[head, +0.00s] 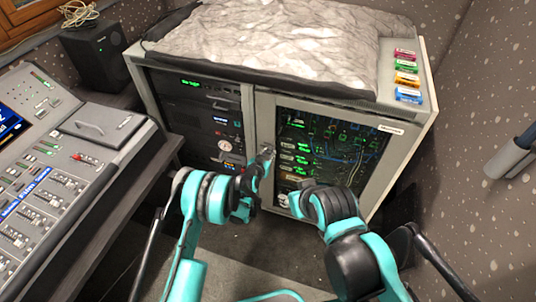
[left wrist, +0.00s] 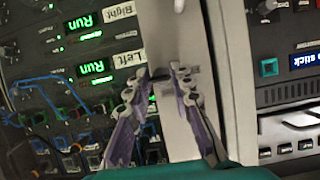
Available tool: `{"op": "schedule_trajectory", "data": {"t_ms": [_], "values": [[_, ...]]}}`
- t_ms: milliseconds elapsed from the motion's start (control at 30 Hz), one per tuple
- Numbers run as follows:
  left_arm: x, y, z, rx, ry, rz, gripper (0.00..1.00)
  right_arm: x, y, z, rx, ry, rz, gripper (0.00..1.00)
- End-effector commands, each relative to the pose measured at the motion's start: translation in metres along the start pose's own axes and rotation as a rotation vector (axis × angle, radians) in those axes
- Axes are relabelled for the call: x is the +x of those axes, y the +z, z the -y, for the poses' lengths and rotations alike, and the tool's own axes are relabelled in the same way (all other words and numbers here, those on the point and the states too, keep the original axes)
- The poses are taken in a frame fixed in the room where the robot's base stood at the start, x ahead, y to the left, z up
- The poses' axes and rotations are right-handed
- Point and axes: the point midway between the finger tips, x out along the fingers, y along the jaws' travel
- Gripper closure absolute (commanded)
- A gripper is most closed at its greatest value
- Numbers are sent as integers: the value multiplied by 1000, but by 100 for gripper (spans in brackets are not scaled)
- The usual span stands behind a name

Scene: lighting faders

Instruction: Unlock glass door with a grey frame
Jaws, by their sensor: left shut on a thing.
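The glass door with a grey frame (head: 372,185) is on the right half of the cabinet's front and looks closed. Green-lit gear shows through its glass. In the left wrist view its grey frame (left wrist: 178,28) runs up the middle, upside down. My left gripper (head: 266,152) is at the frame's left upright. In the left wrist view my left gripper (left wrist: 162,73) has its fingertips on a small grey lock part (left wrist: 193,70) of the frame, mostly hidden by the fingers. My right arm is in front of the door's lower part; its fingers cannot be made out.
A left cabinet door (head: 200,120) with dark rack gear is beside the glass door. A mixing console (head: 55,185) stands at the left. A crumpled grey cover (head: 280,40) and several coloured tags (head: 406,80) lie on the cabinet. Carpet (head: 265,240) is open below.

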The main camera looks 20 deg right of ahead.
Motion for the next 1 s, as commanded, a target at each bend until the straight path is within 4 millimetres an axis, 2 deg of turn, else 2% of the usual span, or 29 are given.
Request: {"op": "schedule_trajectory", "data": {"t_ms": [400,433,500,833,1000], "values": [[0,1,0,7,-2,1,100,0,0,0,0,0,0,60],[0,1,0,7,-2,1,73,0,0,0,0,0,0,60],[0,0,0,7,-2,1,57,0,0,0,0,0,0,60],[-2,0,0,6,-2,1,57,0,0,0,0,0,0,60],[-25,0,0,7,-3,1,57,0,0,0,0,0,0,60]]}}
